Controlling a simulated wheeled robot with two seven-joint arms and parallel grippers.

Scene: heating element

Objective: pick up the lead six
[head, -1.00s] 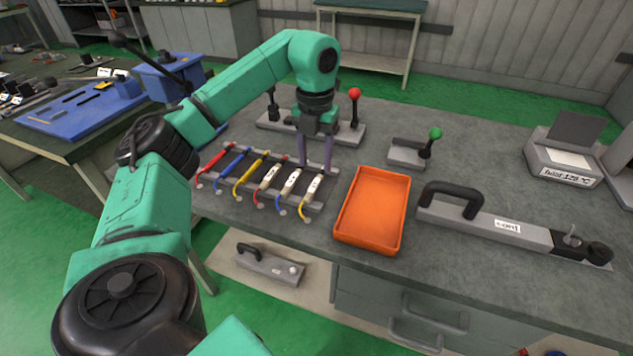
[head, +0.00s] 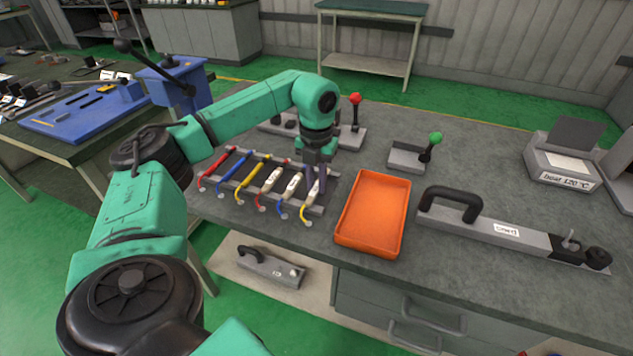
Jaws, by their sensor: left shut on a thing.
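Several leads lie side by side on a rack (head: 228,192) on the bench. The rightmost one, which I take as lead six (head: 305,212), has a white labelled body and a yellow end curving toward the front edge. Its label is too small to read. My left gripper (head: 316,187) points down over this lead and is shut on its white body, hiding part of it. The lead still appears to be at its place in the rack. My right gripper is not in view.
An empty orange tray (head: 373,212) stands just right of the rack. A red-knobbed lever (head: 355,112) is behind, a green-knobbed lever (head: 431,150) to the right. A long grey bar with a black handle (head: 500,232) lies right of the tray.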

